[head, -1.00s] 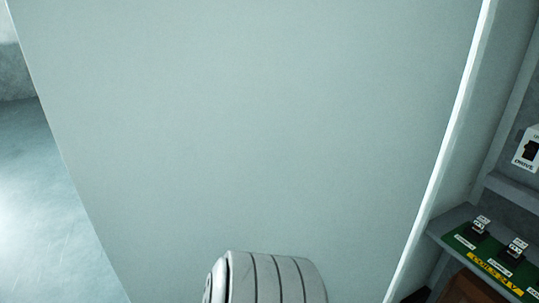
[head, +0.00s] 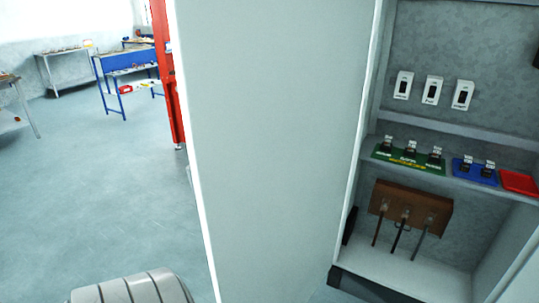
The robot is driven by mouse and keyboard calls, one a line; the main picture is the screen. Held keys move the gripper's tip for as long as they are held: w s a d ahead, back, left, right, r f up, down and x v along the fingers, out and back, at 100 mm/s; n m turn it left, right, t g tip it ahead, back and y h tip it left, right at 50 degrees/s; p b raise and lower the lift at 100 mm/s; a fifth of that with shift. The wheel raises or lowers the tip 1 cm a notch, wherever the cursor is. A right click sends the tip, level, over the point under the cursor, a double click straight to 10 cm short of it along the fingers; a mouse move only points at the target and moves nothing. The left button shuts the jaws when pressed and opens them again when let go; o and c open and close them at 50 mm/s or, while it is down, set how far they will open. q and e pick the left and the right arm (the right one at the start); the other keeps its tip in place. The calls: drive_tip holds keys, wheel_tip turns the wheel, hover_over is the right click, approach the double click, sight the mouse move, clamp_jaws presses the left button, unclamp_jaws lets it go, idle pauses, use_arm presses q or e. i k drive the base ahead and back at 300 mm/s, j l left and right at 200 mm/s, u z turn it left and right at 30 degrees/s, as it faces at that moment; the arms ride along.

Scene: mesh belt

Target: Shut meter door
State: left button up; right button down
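A tall pale panel (head: 275,150) fills the middle of the head view. It looks like the open door of the cabinet (head: 455,60) on the right, and I see its broad flat face. Its far edge meets the cabinet's left side, and the cabinet's inside is uncovered. No meter or handle shows on the panel. A white ribbed part of my own body (head: 130,289) shows at the bottom left, apart from the panel in the picture. Neither of my grippers is in view.
The cabinet shelf holds a green tray (head: 408,161), a blue tray (head: 474,170) and a red tray (head: 519,183). Tools hang from a brown block (head: 411,208) below. A red post (head: 168,75) stands behind the panel. The floor (head: 95,190) at left is clear, with workbenches beyond.

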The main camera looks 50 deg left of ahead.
sight(271, 92)
drive_tip(key=k+j, duration=0.15)
drive_tip(key=j, duration=0.2)
drive_tip(key=k+j, duration=0.1)
drive_tip(key=j, duration=0.3)
drive_tip(key=k+j+z, duration=0.1)
drive_tip(key=j, duration=0.25)
drive_tip(key=k+j, duration=0.2)
drive_tip(key=j, duration=0.15)
drive_tip(key=k+j, duration=0.1)
drive_tip(key=j, duration=0.3)
drive_tip(key=i+j, duration=0.15)
drive_tip(key=j, duration=0.2)
drive_tip(key=i+j, duration=0.1)
drive_tip(key=j, duration=0.25)
drive_tip(key=i+j+z, duration=0.1)
drive_tip(key=j, duration=0.25)
drive_tip(key=i+j, duration=0.15)
drive_tip(key=j, duration=0.2)
